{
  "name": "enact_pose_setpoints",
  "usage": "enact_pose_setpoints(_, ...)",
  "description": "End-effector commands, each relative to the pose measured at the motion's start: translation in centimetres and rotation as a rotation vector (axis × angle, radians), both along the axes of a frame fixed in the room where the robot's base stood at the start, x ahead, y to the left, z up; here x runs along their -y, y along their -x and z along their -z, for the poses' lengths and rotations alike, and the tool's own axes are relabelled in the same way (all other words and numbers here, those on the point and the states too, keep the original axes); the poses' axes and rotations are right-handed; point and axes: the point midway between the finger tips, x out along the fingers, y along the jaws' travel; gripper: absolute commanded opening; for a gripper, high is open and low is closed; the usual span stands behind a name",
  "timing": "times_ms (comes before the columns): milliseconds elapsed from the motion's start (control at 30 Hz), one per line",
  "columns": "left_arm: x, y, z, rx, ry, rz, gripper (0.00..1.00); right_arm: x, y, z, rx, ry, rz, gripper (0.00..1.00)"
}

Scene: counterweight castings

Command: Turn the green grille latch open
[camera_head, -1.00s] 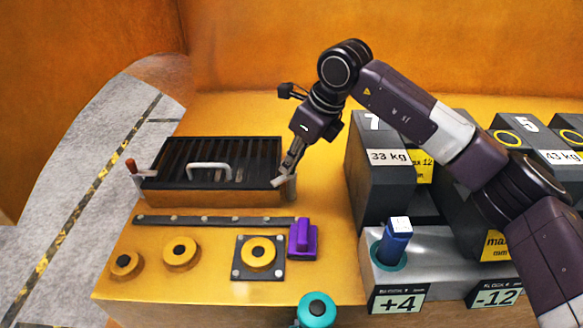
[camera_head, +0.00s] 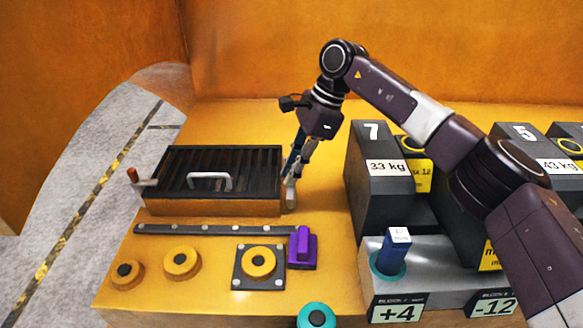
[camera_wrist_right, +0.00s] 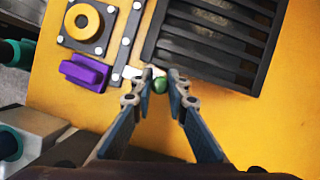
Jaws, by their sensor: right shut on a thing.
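The dark slatted grille (camera_head: 258,161) with its pale handle lies shut on the yellow casting in the head view; its slats also show in the wrist view (camera_wrist_right: 213,42). The green latch knob (camera_wrist_right: 160,85) shows in the wrist view at the grille's corner, beside a pale metal piece (camera_wrist_right: 132,72). My right gripper (camera_wrist_right: 161,80) is shut on the green knob, one finger on each side. In the head view my right gripper (camera_head: 290,190) is at the grille's right end and hides the latch. My left gripper is not in view.
An orange-tipped lever (camera_head: 132,174) sits at the grille's left end. A purple block (camera_head: 303,248) and yellow rings (camera_head: 258,261) lie in front. Dark weights (camera_head: 368,195) and a blue peg (camera_head: 393,256) in a teal ring stand to the right.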

Motion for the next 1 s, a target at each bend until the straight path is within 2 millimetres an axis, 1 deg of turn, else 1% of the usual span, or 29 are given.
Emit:
enact_pose_setpoints(33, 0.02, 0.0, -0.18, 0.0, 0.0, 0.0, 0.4, 0.0, -0.16, -0.28, 0.004, -0.002, -0.015, 0.0)
enact_pose_setpoints(267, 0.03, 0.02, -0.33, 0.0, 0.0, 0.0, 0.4, -0.02, -0.1, -0.19, 0.003, -0.001, -0.066, 0.0)
enact_pose_setpoints(700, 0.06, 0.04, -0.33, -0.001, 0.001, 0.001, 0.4, 0.01, -0.11, -0.16, 0.004, -0.001, -0.074, 0.0)
enact_pose_setpoints(733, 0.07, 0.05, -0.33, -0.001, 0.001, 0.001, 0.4, 0.01, -0.11, -0.16, 0.004, -0.001, -0.074, 0.16)
enact_pose_setpoints(800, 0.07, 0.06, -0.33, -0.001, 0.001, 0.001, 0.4, 0.01, -0.09, -0.15, 0.004, -0.001, -0.074, 0.24)
enact_pose_setpoints(900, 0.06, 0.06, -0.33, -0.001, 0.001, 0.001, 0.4, 0.01, -0.08, -0.11, 0.002, -0.001, -0.074, 0.33)
enact_pose_setpoints(1000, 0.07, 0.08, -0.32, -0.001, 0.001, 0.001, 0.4, 0.01, -0.06, -0.06, 0.002, -0.001, -0.074, 0.33)
